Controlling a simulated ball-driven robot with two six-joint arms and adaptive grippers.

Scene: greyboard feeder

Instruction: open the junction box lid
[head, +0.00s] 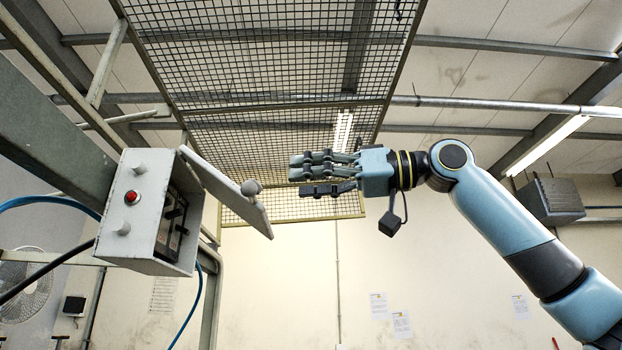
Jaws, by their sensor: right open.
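The junction box (150,212) is a light grey case on a steel beam at the left, with a red button on its side. Its lid (228,192) stands swung out from the box, and dark parts show inside the opening. A round grey knob (251,187) sticks out of the lid's outer face. My right gripper (297,174) is level with the knob and to its right. Its fingers point left at the knob, open and empty, with a clear gap between. My left gripper is not in view.
A steel beam (50,140) runs behind the box. Blue and black cables hang around it. A wire mesh panel (260,70) spans the background above. A grey box unit (549,201) is on the far wall at right. The space below my right gripper looks free.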

